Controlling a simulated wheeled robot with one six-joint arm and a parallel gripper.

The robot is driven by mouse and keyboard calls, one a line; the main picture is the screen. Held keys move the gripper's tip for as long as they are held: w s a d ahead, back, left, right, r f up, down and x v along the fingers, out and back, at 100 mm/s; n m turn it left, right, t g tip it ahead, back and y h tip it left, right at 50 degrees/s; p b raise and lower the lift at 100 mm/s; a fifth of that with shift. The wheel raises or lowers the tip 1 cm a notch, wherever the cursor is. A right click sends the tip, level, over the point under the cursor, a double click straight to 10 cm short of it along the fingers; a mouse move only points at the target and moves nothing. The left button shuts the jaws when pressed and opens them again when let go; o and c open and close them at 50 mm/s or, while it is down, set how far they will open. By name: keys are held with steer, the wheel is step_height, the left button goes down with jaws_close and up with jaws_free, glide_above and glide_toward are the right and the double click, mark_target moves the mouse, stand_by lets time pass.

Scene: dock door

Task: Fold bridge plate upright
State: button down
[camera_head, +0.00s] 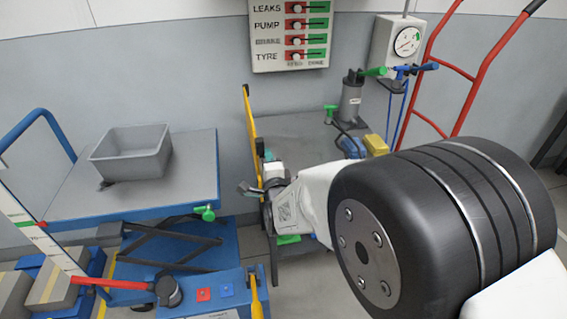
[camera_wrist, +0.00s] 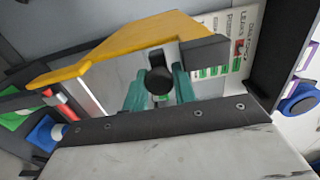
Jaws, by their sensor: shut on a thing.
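The bridge plate (camera_head: 250,118) stands close to upright between the two tables in the head view, seen nearly edge-on with its yellow edge up. In the wrist view the plate (camera_wrist: 118,72) is a grey sheet with a broad yellow border. A round black knob (camera_wrist: 158,80) sits on its face. My gripper (camera_wrist: 160,92) has teal fingers on both sides of the knob and is shut on it. In the head view my gripper (camera_head: 262,150) is beside the plate, and my arm hides part of the area below.
A blue lift table (camera_head: 190,190) with a grey bin (camera_head: 130,150) stands left. A grey table (camera_head: 305,128) to the right holds a dark pump (camera_head: 351,98) and a yellow block (camera_head: 376,145). A status board (camera_head: 290,35) and gauge box (camera_head: 396,42) hang behind. A red hand truck (camera_head: 470,75) stands right.

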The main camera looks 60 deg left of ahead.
steer(key=shift+s+d+f, duration=0.15)
steer(key=shift+f, duration=0.25)
steer(key=c, duration=1.2)
jaws_free()
steer(key=shift+c, duration=0.2)
steer(key=shift+o, duration=0.3)
steer(key=shift+r, duration=0.2)
steer(key=v, duration=0.7)
steer(key=shift+d, duration=0.4)
